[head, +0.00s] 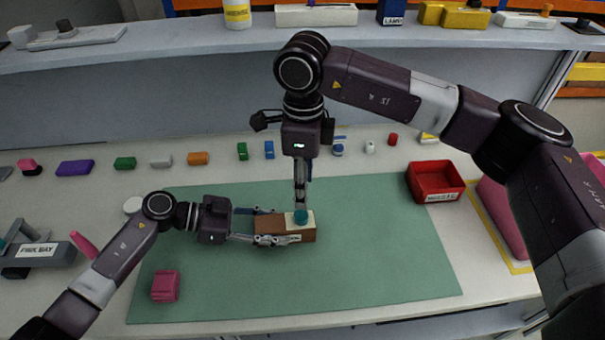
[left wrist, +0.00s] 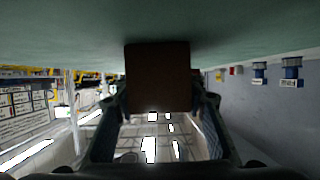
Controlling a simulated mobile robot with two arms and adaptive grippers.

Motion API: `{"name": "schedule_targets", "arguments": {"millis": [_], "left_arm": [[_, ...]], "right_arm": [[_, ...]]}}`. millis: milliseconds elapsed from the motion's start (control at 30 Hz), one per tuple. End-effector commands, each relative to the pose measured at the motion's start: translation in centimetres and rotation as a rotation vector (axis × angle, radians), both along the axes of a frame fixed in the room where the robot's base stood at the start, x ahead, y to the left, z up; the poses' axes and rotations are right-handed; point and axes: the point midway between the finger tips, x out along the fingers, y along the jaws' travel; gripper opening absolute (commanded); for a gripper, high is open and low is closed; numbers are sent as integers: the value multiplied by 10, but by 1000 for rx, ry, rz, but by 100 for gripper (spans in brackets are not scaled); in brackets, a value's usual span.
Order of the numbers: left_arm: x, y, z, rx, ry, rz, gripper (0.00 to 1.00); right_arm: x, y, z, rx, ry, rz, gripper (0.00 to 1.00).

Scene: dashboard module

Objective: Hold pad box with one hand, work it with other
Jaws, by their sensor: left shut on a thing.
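The pad box (head: 271,225) is a brown block on the green mat, with a cream plate (head: 291,216) and a round teal pad (head: 300,217) at its right end. My left gripper (head: 272,240) comes in from the left and is shut on the box, its fingers along the box's sides. The left wrist view shows the box's dark end (left wrist: 158,78) between the fingers. My right gripper (head: 300,205) points straight down with its tips at the teal pad. Its fingers show as one narrow column, so their opening and any contact with the pad are unclear.
The green mat (head: 390,270) is mostly bare around the box. A pink block (head: 165,286) lies at its front left and a red bin (head: 435,181) stands at its right. Several small coloured blocks line the back. A grey fixture (head: 40,255) stands at the left.

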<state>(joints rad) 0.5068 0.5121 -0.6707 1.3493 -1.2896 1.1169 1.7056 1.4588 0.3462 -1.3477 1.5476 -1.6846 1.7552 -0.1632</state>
Motion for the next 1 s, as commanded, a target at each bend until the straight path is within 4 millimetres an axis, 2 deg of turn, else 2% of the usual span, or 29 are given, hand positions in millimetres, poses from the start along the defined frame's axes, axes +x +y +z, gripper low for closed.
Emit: {"name": "schedule_targets", "arguments": {"millis": [200, 433, 633, 900, 1000], "left_arm": [[-1, 0, -1, 2, 1, -1, 0], [-1, 0, -1, 2, 1, -1, 0], [-1, 0, -1, 2, 1, -1, 0], [-1, 0, -1, 1, 1, -1, 0], [-1, 0, -1, 1, 1, -1, 0]], "right_arm": [[-1, 0, -45, 1, 4, 0, 44], [-1, 0, -79, 2, 3, -1, 44], [0, 1, -91, 3, 1, 0, 44], [0, 1, -92, 3, 0, 0, 44], [0, 1, -92, 3, 0, 0, 34]]}}
